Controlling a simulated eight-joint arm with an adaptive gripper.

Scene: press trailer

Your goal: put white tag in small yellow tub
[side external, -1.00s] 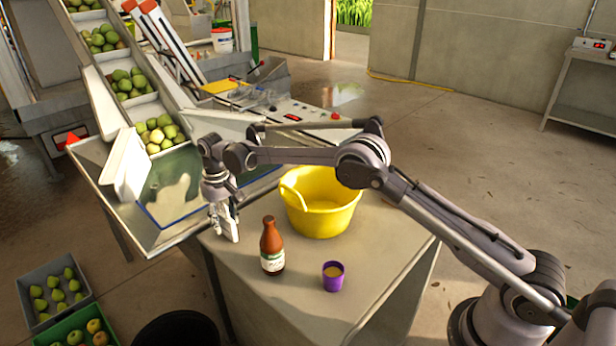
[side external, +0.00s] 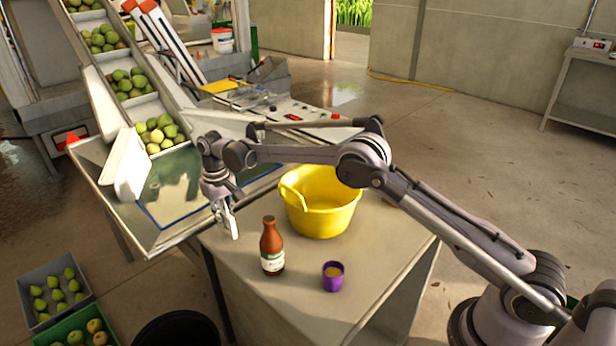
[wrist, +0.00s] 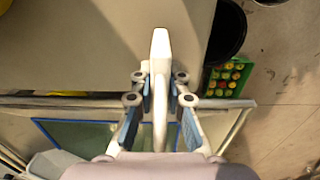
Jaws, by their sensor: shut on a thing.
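The white tag (wrist: 161,48) is a long pale piece between the two fingers of my gripper (wrist: 160,84) in the wrist view. My gripper is shut on it, and one end sticks out past the fingertips. In the side view my gripper (side external: 224,210) points down near the left edge of the table, with the tag (side external: 234,228) at its tip. I cannot tell whether the tag touches the table. The yellow tub (side external: 325,216) stands upright to the right of my gripper. Its visible inside looks empty, and my arm passes in front of part of its rim.
A brown bottle (side external: 271,248) with a pale label stands in front of the tub, right of my gripper. A purple cup (side external: 333,277) stands at the table's front. A metal tray (side external: 150,235) adjoins the table at left. The table (side external: 300,310) is clear in front.

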